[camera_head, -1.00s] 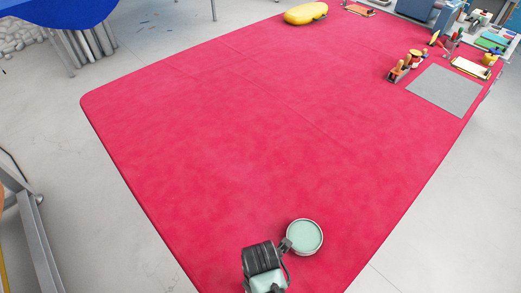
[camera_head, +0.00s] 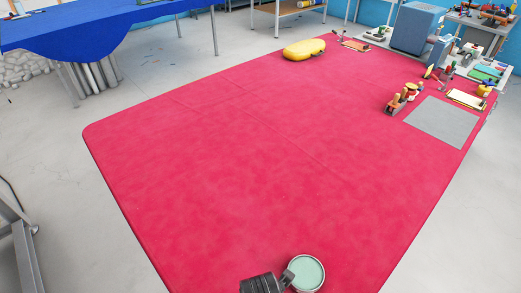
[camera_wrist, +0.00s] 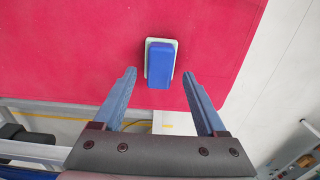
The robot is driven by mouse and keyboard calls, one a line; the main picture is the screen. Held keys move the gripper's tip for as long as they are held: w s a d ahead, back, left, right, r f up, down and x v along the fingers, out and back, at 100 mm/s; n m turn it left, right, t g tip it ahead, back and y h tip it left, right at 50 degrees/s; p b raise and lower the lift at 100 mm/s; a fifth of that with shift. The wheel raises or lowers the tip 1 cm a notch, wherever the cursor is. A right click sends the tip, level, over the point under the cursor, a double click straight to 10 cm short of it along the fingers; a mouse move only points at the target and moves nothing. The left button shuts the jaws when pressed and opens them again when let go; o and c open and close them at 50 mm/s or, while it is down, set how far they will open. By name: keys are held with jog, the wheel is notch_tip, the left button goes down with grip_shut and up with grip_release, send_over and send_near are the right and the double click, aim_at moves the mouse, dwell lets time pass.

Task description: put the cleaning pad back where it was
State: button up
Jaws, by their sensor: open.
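The cleaning pad (camera_wrist: 160,65), a blue block on a pale base, lies on the red surface near its edge in the wrist view. I cannot make it out in the head view. My gripper (camera_wrist: 159,75) is open, and its two grey-blue fingers appear on either side of the pad with gaps. It is not shut on anything. I cannot tell how far the fingertips are above the pad.
The large red board (camera_head: 250,170) is mostly clear. A grey square (camera_head: 441,122), hand tools (camera_head: 402,98) and a clipboard (camera_head: 466,98) lie at its right. A yellow bag (camera_head: 304,50) lies at the far edge. A blue-covered table (camera_head: 110,30) stands back left.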

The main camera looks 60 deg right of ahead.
notch_tip(320, 180, up, 8)
jog(key=shift+r, duration=0.25)
jog(key=w+d+r+m+t+h, duration=0.2)
jog(key=w+r+m+t+h, duration=0.5)
jog(key=w+r, duration=1.15)
jog(key=w+a+r+m+t+y, duration=0.1)
jog(key=w+a+r+t, duration=0.25)
jog(key=r, duration=0.45)
jog(key=w+a+r+t+y, duration=0.2)
jog(key=w+r+t, duration=0.15)
jog(key=r, duration=0.35)
jog(key=s+a+r+m+t, duration=0.1)
jog(key=a+r+m+t, duration=0.4)
jog(key=r, duration=1.1)
jog(key=s+a+r+m+t+y, duration=0.1)
jog(key=s+a+r+t+y, duration=0.1)
jog(key=s+a+r+t, duration=0.2)
jog(key=s+a+r+m+t+y, duration=0.1)
jog(key=s+a+r+t, duration=0.3)
jog(key=r, duration=0.7)
jog(key=shift+s+a+r+y, duration=0.3)
jog(key=shift+s+a+y, duration=0.2)
jog(key=shift+s+a, duration=0.35)
jog(key=shift+o, duration=0.2)
jog(key=shift+s+d, duration=0.1)
